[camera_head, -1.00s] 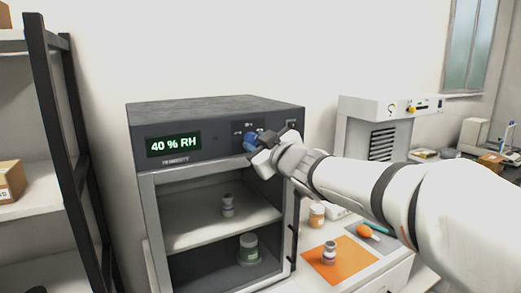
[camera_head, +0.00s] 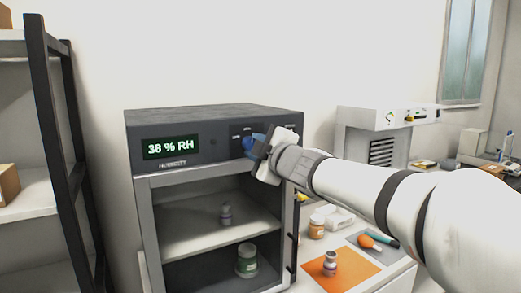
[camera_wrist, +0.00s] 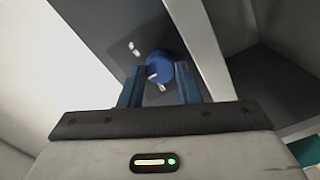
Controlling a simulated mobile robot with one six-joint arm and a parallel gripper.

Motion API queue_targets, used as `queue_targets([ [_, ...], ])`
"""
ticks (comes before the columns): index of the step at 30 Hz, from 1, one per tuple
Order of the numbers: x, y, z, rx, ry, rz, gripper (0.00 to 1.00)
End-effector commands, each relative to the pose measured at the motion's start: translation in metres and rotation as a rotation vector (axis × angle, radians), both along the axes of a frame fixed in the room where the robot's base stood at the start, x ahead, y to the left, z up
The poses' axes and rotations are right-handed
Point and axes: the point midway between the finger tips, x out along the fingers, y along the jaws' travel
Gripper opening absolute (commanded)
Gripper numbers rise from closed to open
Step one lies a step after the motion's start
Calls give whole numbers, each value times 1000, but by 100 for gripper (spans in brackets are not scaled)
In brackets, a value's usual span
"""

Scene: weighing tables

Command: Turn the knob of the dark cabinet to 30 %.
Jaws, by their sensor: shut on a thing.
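The dark cabinet (camera_head: 200,120) stands in the middle of the head view, its top panel dark grey and its compartment showing two levels. Its display (camera_head: 171,147) reads 38 % RH. The blue knob (camera_head: 250,144) sits on the right part of the panel, partly hidden by my gripper. My gripper (camera_head: 259,147) reaches it from the right and is shut on it. In the wrist view the knob (camera_wrist: 159,67) lies between the two fingers (camera_wrist: 158,88), with a pale mark on its face.
Inside the cabinet are a small grey vial (camera_head: 226,214) and a green-labelled jar (camera_head: 247,261). To the right, an orange mat (camera_head: 350,273) holds a small vial (camera_head: 330,262), near an orange-capped jar (camera_head: 317,227). A dark-framed shelf (camera_head: 62,150) stands at the left.

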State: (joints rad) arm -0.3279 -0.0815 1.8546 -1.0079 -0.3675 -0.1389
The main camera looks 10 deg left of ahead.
Motion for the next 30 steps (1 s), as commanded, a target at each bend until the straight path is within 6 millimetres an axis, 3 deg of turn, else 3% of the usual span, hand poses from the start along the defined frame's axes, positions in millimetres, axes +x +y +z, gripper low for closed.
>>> queue_targets([
  [13,0,0,-1,-8,-3,1,7],
  [14,0,0,-1,-8,-3,1,32],
  [21,0,0,-1,-6,-3,0,51],
  [30,0,0,-1,-7,-2,0,52],
])
